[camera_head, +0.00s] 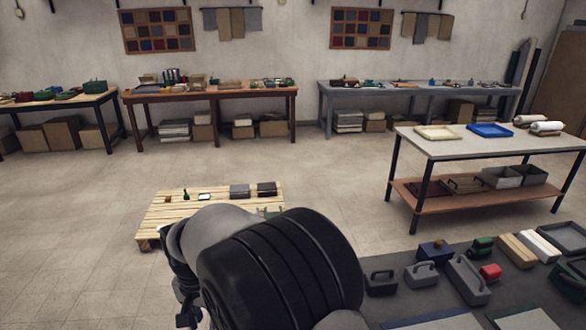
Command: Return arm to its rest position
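My arm rises in the lower middle of the head view, a thick dark grey and light grey link seen from close by. My gripper (186,312) shows as a dark shape hanging down at the left side of the arm, near the bottom edge. It is small, dark and partly cut off, so I cannot tell whether it is open or shut. Nothing is visibly held in it. The arm hides part of the floor and of the low slatted platform behind it.
A low wooden platform (160,222) with small items stands behind the arm. A light-topped table (470,148) stands beyond. Benches line the back wall; the left floor is clear.

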